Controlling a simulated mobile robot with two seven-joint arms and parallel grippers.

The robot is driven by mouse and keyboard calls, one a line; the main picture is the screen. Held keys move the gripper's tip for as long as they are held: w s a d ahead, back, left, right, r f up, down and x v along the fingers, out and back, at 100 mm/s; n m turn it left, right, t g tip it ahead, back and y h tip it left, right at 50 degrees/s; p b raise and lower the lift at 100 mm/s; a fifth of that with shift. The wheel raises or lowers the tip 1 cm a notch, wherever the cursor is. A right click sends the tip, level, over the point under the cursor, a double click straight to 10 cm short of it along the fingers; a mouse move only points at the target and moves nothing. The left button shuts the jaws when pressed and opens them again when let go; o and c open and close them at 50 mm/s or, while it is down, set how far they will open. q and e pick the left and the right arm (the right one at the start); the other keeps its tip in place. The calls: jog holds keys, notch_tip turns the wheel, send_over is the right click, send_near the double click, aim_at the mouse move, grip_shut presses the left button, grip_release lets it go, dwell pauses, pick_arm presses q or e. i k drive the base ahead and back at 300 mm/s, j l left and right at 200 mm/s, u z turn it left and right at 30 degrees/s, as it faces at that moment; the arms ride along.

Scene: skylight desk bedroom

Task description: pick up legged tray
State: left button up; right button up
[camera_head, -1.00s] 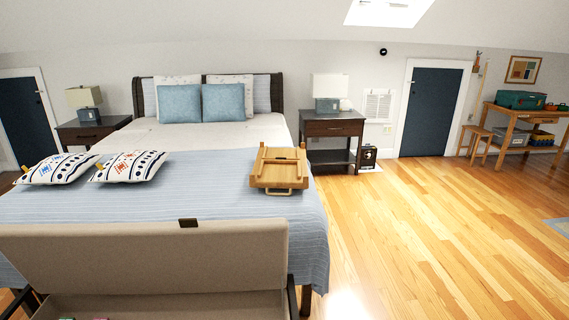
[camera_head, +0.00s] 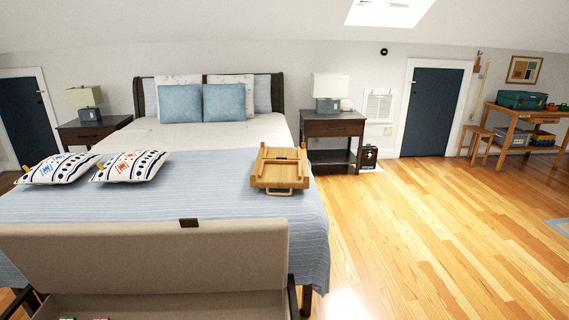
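The legged tray (camera_head: 270,180) is light wood and lies on the right side of the bed, on the blue striped blanket. Its legs look folded, with wooden bars showing on top. Neither of my grippers shows in the head view.
An open bench with a beige raised lid (camera_head: 145,258) stands across the foot of the bed (camera_head: 200,208). Two patterned pillows (camera_head: 130,166) lie at the bed's left. A dark nightstand (camera_head: 333,128) with a lamp stands beyond its right side. The wooden floor (camera_head: 430,230) to the right is clear.

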aim_at(280, 176)
jog(key=k, duration=1.05)
jog(key=k+u, duration=0.3)
jog(key=i+u, duration=0.1)
jog(key=u, duration=1.2)
jog(key=i+l, duration=0.1)
jog(key=l, duration=0.35)
jog(key=i+l, duration=0.1)
jog(key=l, duration=0.35)
jog(key=i+l, duration=0.15)
jog(key=l, duration=0.3)
jog(key=i+l, duration=0.1)
jog(key=l, duration=0.35)
jog(key=i+l, duration=0.1)
jog(key=l, duration=0.35)
jog(key=i+l, duration=0.1)
jog(key=l, duration=0.35)
jog(key=i+l, duration=0.1)
jog(key=l, duration=0.3)
